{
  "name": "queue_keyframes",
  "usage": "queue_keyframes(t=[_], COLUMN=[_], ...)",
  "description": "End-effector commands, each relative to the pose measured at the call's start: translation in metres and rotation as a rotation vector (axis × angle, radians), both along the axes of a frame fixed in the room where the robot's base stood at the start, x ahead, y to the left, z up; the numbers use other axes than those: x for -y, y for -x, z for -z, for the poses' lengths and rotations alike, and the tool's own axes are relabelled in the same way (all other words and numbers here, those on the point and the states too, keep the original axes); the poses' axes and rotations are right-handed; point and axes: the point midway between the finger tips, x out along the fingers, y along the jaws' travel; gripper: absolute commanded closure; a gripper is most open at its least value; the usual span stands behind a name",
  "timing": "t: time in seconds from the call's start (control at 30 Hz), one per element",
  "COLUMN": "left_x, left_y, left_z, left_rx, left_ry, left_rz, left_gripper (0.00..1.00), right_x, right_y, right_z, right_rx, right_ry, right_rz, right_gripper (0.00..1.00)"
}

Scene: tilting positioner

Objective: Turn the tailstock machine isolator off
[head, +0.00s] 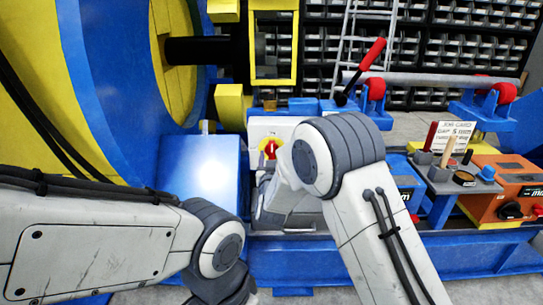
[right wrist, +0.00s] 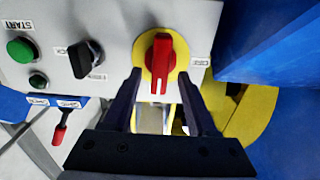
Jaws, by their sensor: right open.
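The isolator is a red rotary handle (right wrist: 160,62) on a round yellow plate (right wrist: 148,72), on a light grey panel. In the right wrist view the handle's grip stands upright in the picture, with small labels beside the plate too blurred to read surely. It also shows in the head view as a red knob on yellow (head: 269,148). My right gripper (right wrist: 160,80) is open. Its two fingertips lie to the left and right of the handle's lower end in the picture; I see no contact. My left arm enters the head view, but its gripper is out of view.
A red-tipped lever (right wrist: 59,134) is below. A blue housing (right wrist: 265,45) stands close on the right.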

Motion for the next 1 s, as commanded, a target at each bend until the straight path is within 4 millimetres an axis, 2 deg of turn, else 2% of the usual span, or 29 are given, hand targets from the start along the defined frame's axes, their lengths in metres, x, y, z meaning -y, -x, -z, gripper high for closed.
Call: queue_keyframes(t=[0.2, 0.47, 0.53, 0.63, 1.0], left_x=[0.0, 0.0, 0.0, 0.0, 0.0], left_y=[0.0, 0.0, 0.0, 0.0, 0.0], left_z=[0.001, 0.001, 0.001, 0.001, -0.001], left_rx=[0.0, 0.0, 0.0, 0.0, 0.0], left_ry=[0.0, 0.0, 0.0, 0.0, 0.0], left_rz=[0.0, 0.0, 0.0, 0.0, 0.0], left_gripper=[0.5, 0.5, 0.5, 0.5, 0.5], right_x=[0.001, 0.0, 0.0, 0.0, 0.0], right_y=[-0.017, -0.019, -0.019, -0.019, -0.018], right_z=[0.0, 0.0, 0.0, 0.0, 0.0], right_rx=[0.0, -0.001, -0.001, -0.001, -0.001], right_ry=[0.0, 0.0, 0.0, 0.0, 0.032], right_rz=[0.0, 0.0, 0.0, -0.001, 0.0], right_gripper=[0.43, 0.43, 0.62, 1.0, 1.0])
